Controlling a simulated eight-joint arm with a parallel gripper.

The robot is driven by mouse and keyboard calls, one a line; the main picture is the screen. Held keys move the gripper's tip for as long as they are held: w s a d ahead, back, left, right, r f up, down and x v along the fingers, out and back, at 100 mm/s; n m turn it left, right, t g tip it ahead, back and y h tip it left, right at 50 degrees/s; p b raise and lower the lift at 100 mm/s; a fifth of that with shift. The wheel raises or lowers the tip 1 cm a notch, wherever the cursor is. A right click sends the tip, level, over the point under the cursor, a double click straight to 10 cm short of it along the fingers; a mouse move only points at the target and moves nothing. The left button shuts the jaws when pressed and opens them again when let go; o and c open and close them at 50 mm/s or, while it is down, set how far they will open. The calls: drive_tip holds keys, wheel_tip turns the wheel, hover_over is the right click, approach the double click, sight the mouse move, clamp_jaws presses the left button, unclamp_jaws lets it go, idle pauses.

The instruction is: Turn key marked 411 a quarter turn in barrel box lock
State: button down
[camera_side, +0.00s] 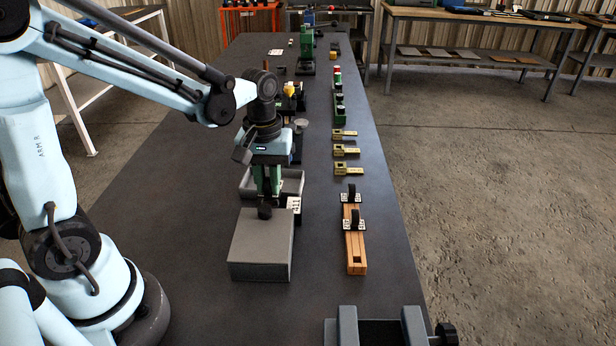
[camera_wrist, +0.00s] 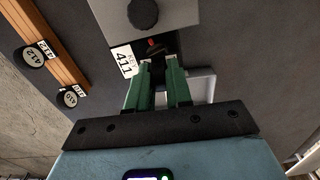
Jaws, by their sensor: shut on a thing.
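The grey box (camera_side: 262,245) sits on the dark bench, and its near face and top show in the side view. A round black barrel (camera_wrist: 143,12) stands out on the box in the wrist view. My gripper (camera_side: 265,205) points down at the box's far edge; its green fingers (camera_wrist: 158,68) are shut on the key marked 411.
A wooden rack (camera_side: 356,252) with two black tagged keys stands to the right. A pale tray (camera_side: 290,184) lies just behind my gripper. Brass parts (camera_side: 345,151) line the bench further back.

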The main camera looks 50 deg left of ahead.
drive_tip(key=shift+m, duration=1.4)
drive_tip(key=c, duration=0.9)
unclamp_jaws()
drive_tip(key=shift+c, duration=0.2)
wheel_tip(320, 180, up, 12)
drive_tip(key=shift+s+d+f+m+t, duration=0.55)
drive_tip(key=shift+s+f+m+t, duration=0.3)
drive_tip(key=shift+t, duration=0.35)
drive_tip(key=shift+s+d+f+m+t, duration=0.5)
drive_tip(key=shift+s+f+m+t, duration=0.25)
drive_tip(key=shift+m+t, duration=0.35)
drive_tip(key=shift+s+d+f+m+t, duration=0.55)
drive_tip(key=shift+s+f+m+t, duration=0.3)
drive_tip(key=shift+t, duration=0.45)
